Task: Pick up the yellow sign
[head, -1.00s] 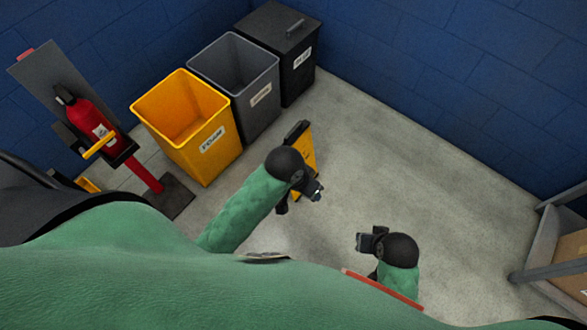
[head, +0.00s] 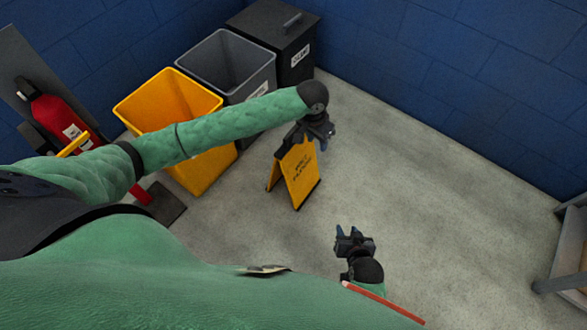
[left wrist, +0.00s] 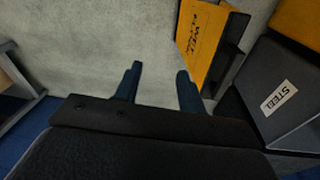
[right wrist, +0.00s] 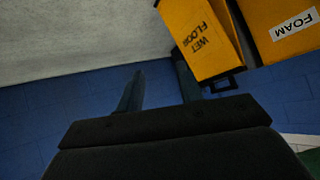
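The yellow wet-floor sign (head: 300,174) stands upright on the floor in front of the bins, its black-edged top partly hidden by my left gripper in the head view. My left gripper (head: 325,134) is above and just beside the sign's top. In the left wrist view its two fingers (left wrist: 158,88) are apart with only floor between them, and the sign (left wrist: 202,40) is just beyond the right finger. My right gripper (head: 348,233) is lower, apart from the sign, with its fingers (right wrist: 160,88) spread and empty; the sign (right wrist: 203,40) shows in the right wrist view.
A yellow foam bin (head: 150,107), a grey bin (head: 255,86) and a lidded black bin (head: 270,35) line the wall left of the sign. A red fire extinguisher (head: 58,118) stands at far left. A metal-framed rack (head: 563,265) is at right. The floor right of the sign is clear.

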